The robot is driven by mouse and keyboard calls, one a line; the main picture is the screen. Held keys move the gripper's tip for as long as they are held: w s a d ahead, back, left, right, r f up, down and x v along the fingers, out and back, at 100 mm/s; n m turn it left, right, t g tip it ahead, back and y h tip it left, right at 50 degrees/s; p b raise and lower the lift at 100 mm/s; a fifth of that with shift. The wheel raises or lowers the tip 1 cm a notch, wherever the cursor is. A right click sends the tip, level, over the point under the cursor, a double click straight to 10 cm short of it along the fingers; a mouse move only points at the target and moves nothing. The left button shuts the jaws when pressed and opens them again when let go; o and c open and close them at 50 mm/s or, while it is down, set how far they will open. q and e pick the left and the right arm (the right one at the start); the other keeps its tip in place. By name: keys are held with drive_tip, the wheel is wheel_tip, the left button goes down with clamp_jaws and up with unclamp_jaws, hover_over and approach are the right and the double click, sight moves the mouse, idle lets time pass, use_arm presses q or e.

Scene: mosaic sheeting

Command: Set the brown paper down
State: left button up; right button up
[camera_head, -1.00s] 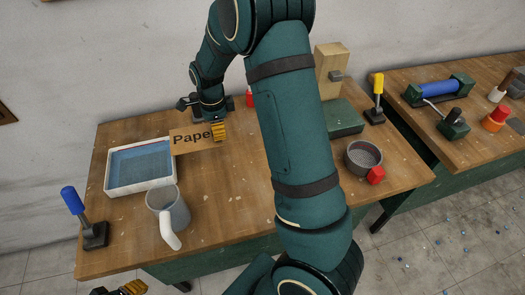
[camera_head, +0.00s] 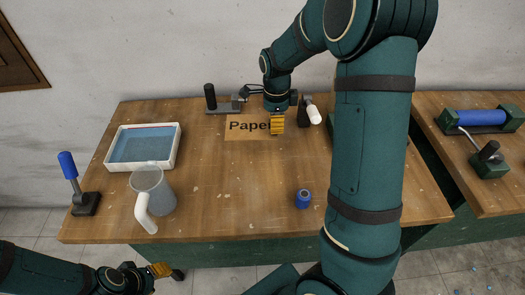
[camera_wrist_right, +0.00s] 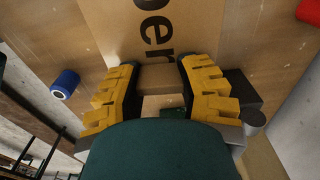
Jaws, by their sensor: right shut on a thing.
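The brown paper (camera_head: 243,131) is a flat sheet with the black word "Paper". It is at the back middle of the wooden table (camera_head: 225,185). My right gripper (camera_head: 277,122) is shut on its right end, fingers pointing down. In the right wrist view the paper (camera_wrist_right: 105,25) runs out from between the yellow fingers of the right gripper (camera_wrist_right: 157,68). I cannot tell whether the paper touches the tabletop. My left gripper (camera_head: 165,271) is low at the front left, off the table edge and apart from the paper; its jaw opening is unclear.
A white tray (camera_head: 111,158) with a blue surface inside is at left. A grey jug (camera_head: 152,185) and a blue-handled lever (camera_head: 70,170) are in front of it. A dark-handled tool (camera_head: 210,97) stands behind the paper. A blue roll (camera_head: 303,199) is front right. The table's middle is clear.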

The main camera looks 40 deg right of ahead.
sight(275, 150)
wheel_tip(275, 150, down, 10)
drive_tip(key=shift+b, duration=0.8)
clamp_jaws()
drive_tip(key=o, duration=1)
unclamp_jaws()
drive_tip(key=shift+r, duration=0.1)
wheel_tip(275, 150, up, 12)
drive_tip(key=shift+w+a+p, duration=0.1)
drive_tip(key=shift+a+p, duration=0.05)
drive_tip(key=shift+p, duration=0.9)
